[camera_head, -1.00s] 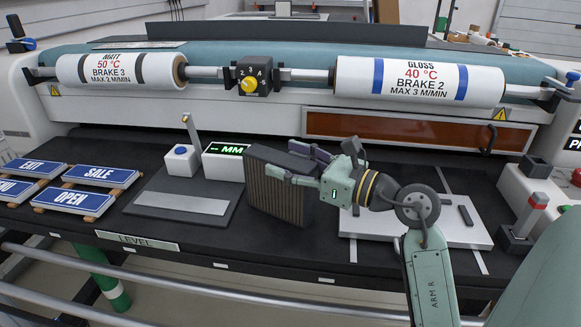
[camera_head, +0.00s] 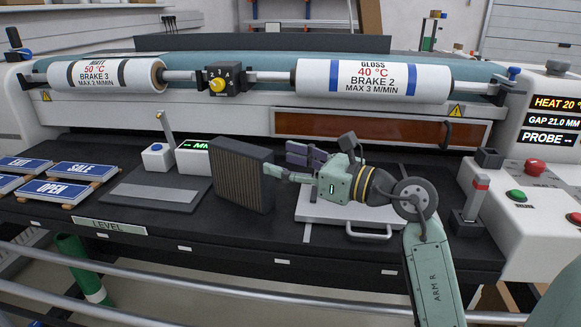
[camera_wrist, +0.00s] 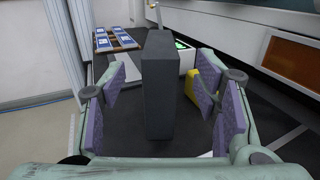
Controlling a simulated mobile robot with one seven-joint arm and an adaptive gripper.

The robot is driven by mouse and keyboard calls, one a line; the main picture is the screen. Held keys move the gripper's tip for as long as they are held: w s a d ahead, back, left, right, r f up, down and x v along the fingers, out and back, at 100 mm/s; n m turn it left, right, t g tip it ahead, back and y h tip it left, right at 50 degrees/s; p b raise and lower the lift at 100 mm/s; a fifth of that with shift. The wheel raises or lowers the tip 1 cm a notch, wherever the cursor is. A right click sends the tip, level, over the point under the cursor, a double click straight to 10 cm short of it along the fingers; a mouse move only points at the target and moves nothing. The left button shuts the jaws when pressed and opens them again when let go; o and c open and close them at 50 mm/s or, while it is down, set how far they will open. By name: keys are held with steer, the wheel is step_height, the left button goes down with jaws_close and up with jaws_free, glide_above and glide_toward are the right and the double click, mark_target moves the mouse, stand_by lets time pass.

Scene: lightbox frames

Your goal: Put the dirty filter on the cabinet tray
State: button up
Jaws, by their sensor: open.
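The dirty filter (camera_head: 243,178), a dark frame with a brownish pleated face, stands upright on the black bench. In the wrist view its narrow dark edge (camera_wrist: 158,90) lies centred ahead of my fingers. My gripper (camera_head: 279,162) is open at the filter's right edge. Its nearer fingertip just overlaps that edge in the head view. In the wrist view the purple-padded fingers (camera_wrist: 160,92) are spread, with clear gaps on both sides of the filter. No cabinet tray can be made out for certain.
A pale plate (camera_head: 318,207) with a handle lies under my gripper. A small display box (camera_head: 193,158) stands behind the filter. A grey mat (camera_head: 152,193) and sign boards (camera_head: 66,190) lie to the left. Rollers (camera_head: 372,80) span the back, and a control console (camera_head: 540,190) stands right.

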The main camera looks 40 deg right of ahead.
mark_target(239, 146)
steer(key=shift+o, duration=0.5)
steer(key=shift+f, duration=0.1)
steer(key=shift+d+f+b, duration=0.1)
steer(key=shift+f+b, duration=0.2)
steer(key=shift+b, duration=0.55)
steer(key=w+b, duration=0.1)
steer(key=b, duration=0.6)
steer(key=shift+w+f+b, duration=0.15)
steer(key=shift+f+b, duration=0.2)
steer(key=shift+f, duration=0.05)
steer(key=shift+w+r, duration=0.25)
steer(key=shift+r, duration=0.2)
steer(key=p+x, duration=0.1)
steer(key=x, duration=0.4)
steer(key=shift+w+r, duration=0.1)
steer(key=x, duration=0.2)
steer(key=a+p+x, duration=0.1)
steer(key=x, duration=0.2)
